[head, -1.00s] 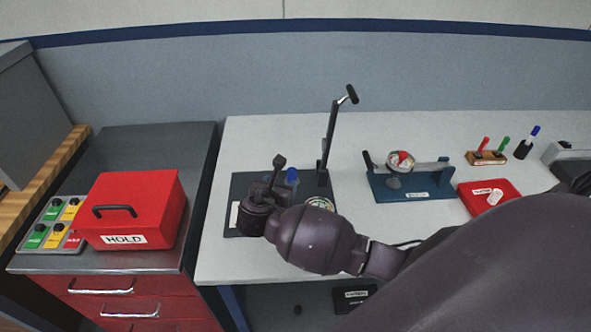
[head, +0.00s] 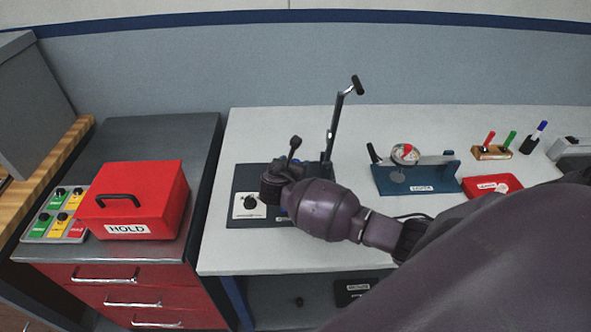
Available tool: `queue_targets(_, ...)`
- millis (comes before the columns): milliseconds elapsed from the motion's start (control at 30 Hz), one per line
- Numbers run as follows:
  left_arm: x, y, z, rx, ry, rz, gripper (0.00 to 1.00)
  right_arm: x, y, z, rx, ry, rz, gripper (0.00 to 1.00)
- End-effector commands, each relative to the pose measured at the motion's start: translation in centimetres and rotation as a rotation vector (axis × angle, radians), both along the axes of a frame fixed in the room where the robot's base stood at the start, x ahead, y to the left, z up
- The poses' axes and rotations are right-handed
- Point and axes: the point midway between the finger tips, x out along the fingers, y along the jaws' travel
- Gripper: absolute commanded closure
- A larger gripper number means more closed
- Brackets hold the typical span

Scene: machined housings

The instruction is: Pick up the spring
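I cannot make out a spring in the head view. My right arm reaches in from the right. Its dark gripper (head: 290,158) is over the dark base plate (head: 246,184) of a lever fixture, left of the upright lever (head: 335,125). One dark finger-like part points up and away. The gap between the fingers is not clear, so I cannot tell whether it is open or holds anything. A white panel with a black knob (head: 250,203) shows on the plate. My wrist hides the plate's middle and right part. My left gripper is not in view.
A blue gauge stand (head: 420,180), a red tray (head: 475,192), a marker holder (head: 492,153) and a black pen cup (head: 528,145) stand to the right on the white table (head: 225,255). A red HOLD box (head: 150,195) and a button panel (head: 42,222) are on the left cabinet.

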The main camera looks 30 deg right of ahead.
Motion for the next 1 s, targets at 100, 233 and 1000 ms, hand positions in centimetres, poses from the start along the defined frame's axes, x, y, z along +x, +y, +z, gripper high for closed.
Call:
queue_targets(100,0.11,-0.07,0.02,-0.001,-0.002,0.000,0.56,0.35,-0.41,-0.20,0.000,0.000,0.001,0.39)
queue_targets(233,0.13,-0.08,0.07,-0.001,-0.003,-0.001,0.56,0.36,-0.45,-0.21,0.001,-0.001,0.001,0.39)
queue_targets(1000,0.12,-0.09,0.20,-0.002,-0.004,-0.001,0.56,0.36,-0.46,0.36,0.000,-0.002,0.001,0.97)
